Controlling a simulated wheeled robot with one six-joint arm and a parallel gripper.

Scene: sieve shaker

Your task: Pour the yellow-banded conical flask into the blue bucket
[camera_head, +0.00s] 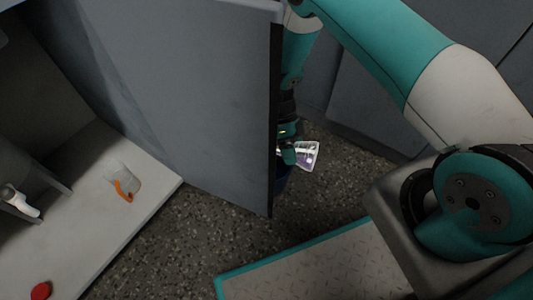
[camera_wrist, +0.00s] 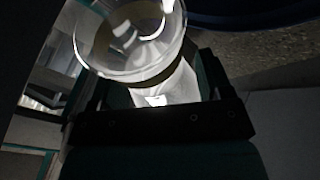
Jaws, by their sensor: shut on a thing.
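The clear glass flask (camera_head: 307,154) is held in my gripper (camera_head: 290,156), beyond the edge of a grey panel in the head view. It appears tilted, with its wide part to the right. In the wrist view the flask (camera_wrist: 130,42) fills the upper left, with a dull yellowish band around it near the jaws. My gripper (camera_wrist: 160,108) is shut on it. The dark blue bucket (camera_head: 281,180) shows partly just below the gripper, mostly hidden by the panel. Its dark rim (camera_wrist: 250,20) appears at the wrist view's upper right. Any contents are unclear.
A tall grey panel (camera_head: 200,90) stands left of my gripper and blocks the view. A light shelf (camera_head: 90,215) at left holds a clear vessel with an orange band (camera_head: 124,190), a white item (camera_head: 20,203) and a red item (camera_head: 41,291). Speckled floor is open below.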

